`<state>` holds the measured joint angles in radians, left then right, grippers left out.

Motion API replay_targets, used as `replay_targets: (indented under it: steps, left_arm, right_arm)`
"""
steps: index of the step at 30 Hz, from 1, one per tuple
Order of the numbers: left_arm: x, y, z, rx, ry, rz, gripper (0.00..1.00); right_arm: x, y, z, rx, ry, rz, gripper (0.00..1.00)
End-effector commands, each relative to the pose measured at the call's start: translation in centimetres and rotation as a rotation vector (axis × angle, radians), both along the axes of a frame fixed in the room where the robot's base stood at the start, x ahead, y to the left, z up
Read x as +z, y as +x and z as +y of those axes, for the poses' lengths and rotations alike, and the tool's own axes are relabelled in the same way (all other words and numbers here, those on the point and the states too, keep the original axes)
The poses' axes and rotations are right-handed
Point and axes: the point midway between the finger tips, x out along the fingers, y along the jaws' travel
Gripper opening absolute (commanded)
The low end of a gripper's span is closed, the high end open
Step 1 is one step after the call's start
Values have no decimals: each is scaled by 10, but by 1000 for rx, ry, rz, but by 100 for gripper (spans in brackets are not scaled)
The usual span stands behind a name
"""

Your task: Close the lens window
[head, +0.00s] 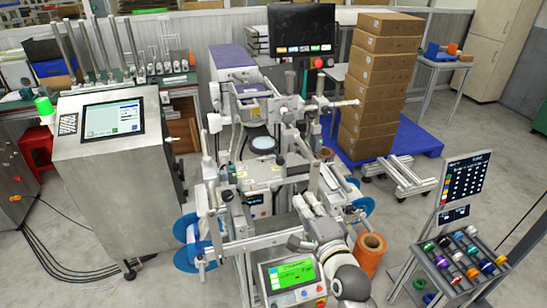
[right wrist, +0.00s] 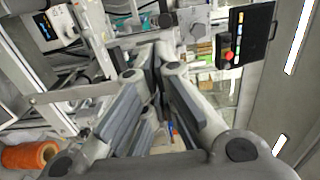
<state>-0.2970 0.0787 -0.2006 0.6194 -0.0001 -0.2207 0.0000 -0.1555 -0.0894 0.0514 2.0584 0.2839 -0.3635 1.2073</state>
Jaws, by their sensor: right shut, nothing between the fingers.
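A round pale lens-like disc (head: 263,143) in a dark ring sits in the middle of the grey machine (head: 262,172) in the head view. I cannot tell for sure whether it is the lens window, or whether any cover there is open. My right gripper (head: 305,205) is in front of and below the disc, over the front part of the machine, apart from the disc. In the right wrist view my right gripper (right wrist: 160,52) has its fingers together with nothing held, pointing towards the machine's frame. The disc cannot be made out there. My left gripper is not in view.
An orange spool (head: 370,250) stands right of my right arm. A green-screen panel (head: 291,276) is at the machine's front. A black monitor (head: 302,29) hangs above; it also shows in the right wrist view (right wrist: 250,35). Posts and rods crowd the machine. Stacked boxes (head: 375,85) stand behind.

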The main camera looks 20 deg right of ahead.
Motion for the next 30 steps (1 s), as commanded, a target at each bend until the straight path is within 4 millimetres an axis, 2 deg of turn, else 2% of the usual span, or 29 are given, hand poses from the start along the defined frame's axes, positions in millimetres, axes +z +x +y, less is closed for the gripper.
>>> replay_targets:
  steps: [2,8,14,24,30]
  left_arm:
    - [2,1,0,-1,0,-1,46]
    - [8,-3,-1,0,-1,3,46]
    - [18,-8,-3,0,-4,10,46]
    - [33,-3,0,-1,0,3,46]
    - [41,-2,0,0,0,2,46]
  right_arm:
    - [9,0,-2,-3,15,-15,0]
    - [11,18,-1,-2,19,-15,0]
    - [12,50,1,-1,17,-15,0]
    - [11,100,2,-2,16,-14,0]
    - [10,123,3,-2,14,-14,0]
